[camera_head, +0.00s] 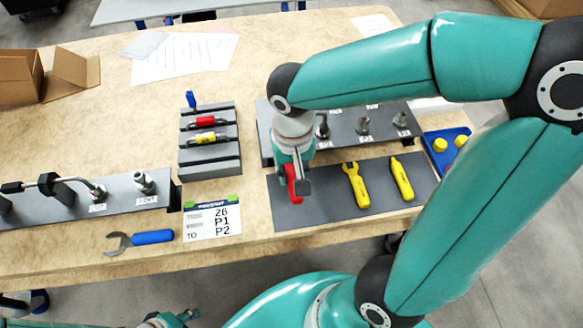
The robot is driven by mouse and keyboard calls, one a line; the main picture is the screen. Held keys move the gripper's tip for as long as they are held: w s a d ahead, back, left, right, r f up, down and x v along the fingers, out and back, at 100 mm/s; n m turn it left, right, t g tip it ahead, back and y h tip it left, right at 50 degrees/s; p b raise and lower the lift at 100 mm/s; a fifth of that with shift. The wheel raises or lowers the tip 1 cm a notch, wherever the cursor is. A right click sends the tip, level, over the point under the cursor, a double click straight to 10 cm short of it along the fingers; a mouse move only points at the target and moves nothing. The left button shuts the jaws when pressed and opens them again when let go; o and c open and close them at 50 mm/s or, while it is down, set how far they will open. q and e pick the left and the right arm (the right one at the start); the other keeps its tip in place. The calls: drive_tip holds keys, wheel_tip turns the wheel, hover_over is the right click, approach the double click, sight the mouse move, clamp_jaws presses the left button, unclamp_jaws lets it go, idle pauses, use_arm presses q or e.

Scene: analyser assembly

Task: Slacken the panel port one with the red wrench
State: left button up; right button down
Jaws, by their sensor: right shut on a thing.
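My right gripper (294,186) is shut on the red wrench (291,178), over the left part of the dark tool mat (325,205). The gripper hides part of the wrench; I cannot tell whether it still touches the mat. A grey panel (345,150) behind it carries several metal ports, including a port (363,126) in the middle and one (401,119) at the right. The port labels are too small to read, and my arm covers the panel's left part. A piece of my left arm shows at the bottom edge; its finger opening cannot be made out.
A yellow wrench (356,186) and another yellow tool (402,180) lie on the mat. A blue tray (444,150) stands right. A stepped rack (209,150), a label card (212,219), a blue-handled wrench (150,237) and another port panel (128,203) are left.

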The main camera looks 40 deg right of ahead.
drive_tip(key=shift+r, duration=0.1)
drive_tip(key=shift+s+a+r+p, duration=0.4)
drive_tip(key=shift+s+r, duration=0.1)
drive_tip(key=shift+s, duration=0.15)
drive_tip(key=shift+s+a+r+p, duration=0.3)
drive_tip(key=shift+s+a+r, duration=0.15)
drive_tip(key=shift+s, duration=0.2)
wheel_tip(320, 180, up, 7)
drive_tip(key=p, duration=0.5)
drive_tip(key=shift+r+p, duration=0.1)
drive_tip(key=shift+p, duration=0.3)
